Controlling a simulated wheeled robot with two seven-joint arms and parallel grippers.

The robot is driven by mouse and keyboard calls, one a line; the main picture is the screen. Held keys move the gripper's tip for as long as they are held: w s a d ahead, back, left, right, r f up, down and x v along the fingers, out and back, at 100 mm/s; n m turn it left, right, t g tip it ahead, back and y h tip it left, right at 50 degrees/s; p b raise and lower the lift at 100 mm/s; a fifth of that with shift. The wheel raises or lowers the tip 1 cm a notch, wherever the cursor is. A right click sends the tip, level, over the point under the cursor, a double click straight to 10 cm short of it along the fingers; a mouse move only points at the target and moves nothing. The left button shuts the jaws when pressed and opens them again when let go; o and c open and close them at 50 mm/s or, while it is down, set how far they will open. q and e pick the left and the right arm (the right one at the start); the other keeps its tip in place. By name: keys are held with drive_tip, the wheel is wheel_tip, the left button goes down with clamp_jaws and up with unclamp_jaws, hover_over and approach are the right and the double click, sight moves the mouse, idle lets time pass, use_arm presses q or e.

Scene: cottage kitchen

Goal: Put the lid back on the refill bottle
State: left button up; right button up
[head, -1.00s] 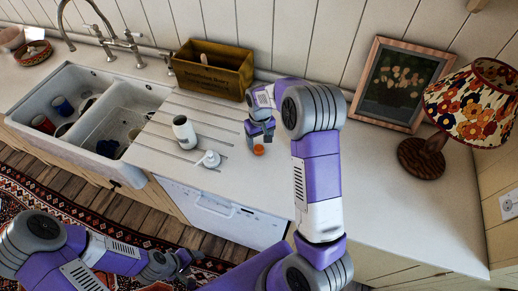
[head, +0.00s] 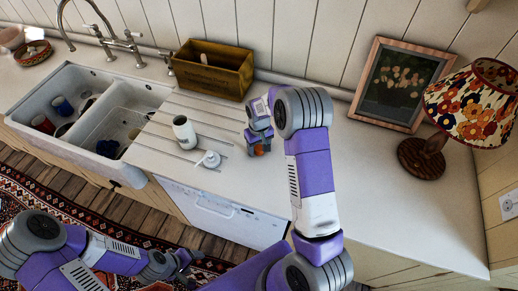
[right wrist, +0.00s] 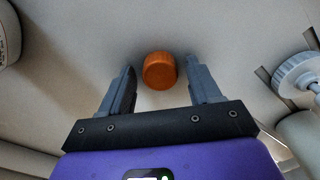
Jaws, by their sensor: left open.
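The refill bottle (head: 184,132) is a white bottle standing upright on the grooved drainboard, its mouth uncovered. The orange lid (head: 259,151) lies on the counter to its right; it also shows in the right wrist view (right wrist: 159,72). My right gripper (head: 258,147) is low over the lid. In the right wrist view its fingers (right wrist: 163,78) are apart, with the lid between and just beyond the tips, a gap on each side. My left gripper (head: 190,262) is open and empty, low in front of the counter, far from bottle and lid.
A white pump top (head: 209,159) sits on the counter between bottle and lid; it shows at the right of the wrist view (right wrist: 296,70). A wooden box (head: 212,70) stands behind. The sink (head: 135,95) with cups is left; a picture frame (head: 405,84) and lamp (head: 422,160) are right.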

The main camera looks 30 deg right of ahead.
sight(259, 148)
drive_tip(key=c, duration=0.9)
wheel_tip(259, 148, up, 10)
drive_tip(key=shift+r, duration=0.1)
